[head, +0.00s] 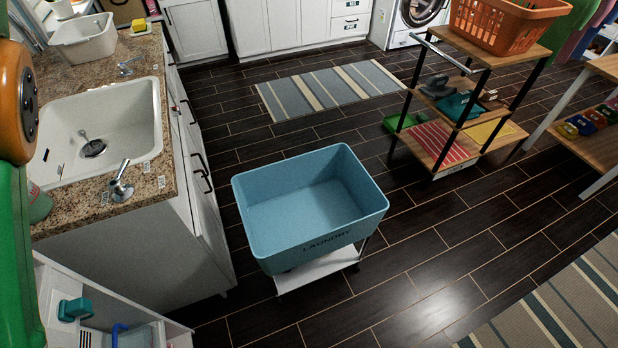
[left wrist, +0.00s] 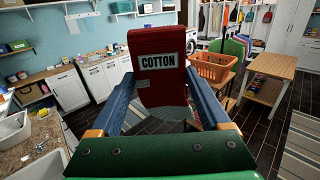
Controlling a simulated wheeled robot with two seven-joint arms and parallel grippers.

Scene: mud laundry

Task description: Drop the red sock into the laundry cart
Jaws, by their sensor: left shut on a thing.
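The red sock (left wrist: 157,60) is dark red with a white label reading COTTON. It stands up between the blue fingers of my left gripper (left wrist: 158,85) in the left wrist view, and the gripper is shut on it. The sock is not seen in the head view. The laundry cart (head: 325,235) is a light blue, open-topped bin marked LAUNDRY on a white wheeled base in the middle of the head view. Its visible inside looks empty. Only part of my left arm shows at the left edge of the head view. My right gripper is in neither view.
A stone counter (head: 145,100) with a white sink (head: 145,130) stands left of the cart. A wooden shelf rack (head: 510,130) with an orange basket (head: 500,28) stands at the back right. A striped rug (head: 330,88) lies behind the cart. Dark floor around the cart is mostly clear.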

